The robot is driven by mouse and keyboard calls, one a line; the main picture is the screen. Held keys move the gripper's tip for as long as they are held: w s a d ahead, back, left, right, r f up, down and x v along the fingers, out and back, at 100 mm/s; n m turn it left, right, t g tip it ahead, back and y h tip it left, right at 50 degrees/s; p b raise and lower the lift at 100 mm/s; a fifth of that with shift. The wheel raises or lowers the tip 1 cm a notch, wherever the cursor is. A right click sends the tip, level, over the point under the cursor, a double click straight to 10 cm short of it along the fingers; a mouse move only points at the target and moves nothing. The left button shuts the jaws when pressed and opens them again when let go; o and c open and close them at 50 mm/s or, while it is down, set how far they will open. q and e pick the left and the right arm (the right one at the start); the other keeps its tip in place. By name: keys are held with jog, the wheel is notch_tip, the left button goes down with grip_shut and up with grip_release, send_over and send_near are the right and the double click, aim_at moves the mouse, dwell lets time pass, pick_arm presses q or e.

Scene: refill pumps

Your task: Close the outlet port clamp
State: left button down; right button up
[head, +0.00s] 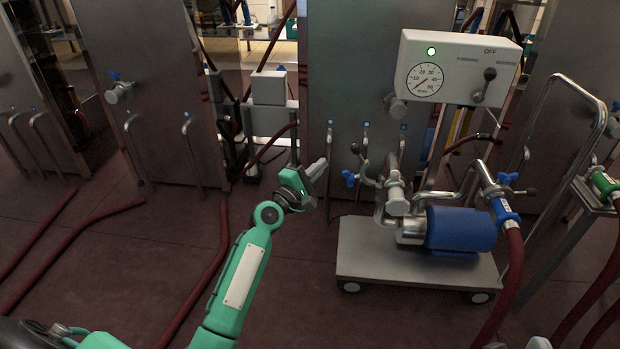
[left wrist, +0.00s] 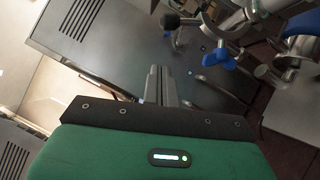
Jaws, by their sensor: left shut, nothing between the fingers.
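The wheeled pump (head: 455,230) has a blue motor and steel pipes. A blue clamp (head: 349,178) sits at the left end of its pipework, with no hose seen there. It also shows in the left wrist view (left wrist: 222,56), upper right of my fingers. Another blue clamp (head: 507,179) sits on the pump's right port, above a red hose. I cannot tell which port is the outlet. My left gripper (head: 321,168) is shut and empty, a little left of the left clamp and apart from it; its fingers show in the wrist view (left wrist: 160,84). My right gripper is out of view.
The white control box (head: 455,68) with a gauge and green light stands above the pump. The cart plate (head: 375,262) rests on wheels. A steel tank (head: 365,90) stands behind. Black-tipped levers stick out near the left clamp. Red hoses (head: 205,285) lie on the floor.

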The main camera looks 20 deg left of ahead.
aim_at(363, 166)
pick_arm(q)
jog(key=w+d+r, duration=0.2)
jog(key=w+d, duration=0.2)
jog(key=w, duration=0.1)
jog(key=shift+d, duration=0.15)
jog(key=shift+r, duration=0.2)
dwell(0.4)
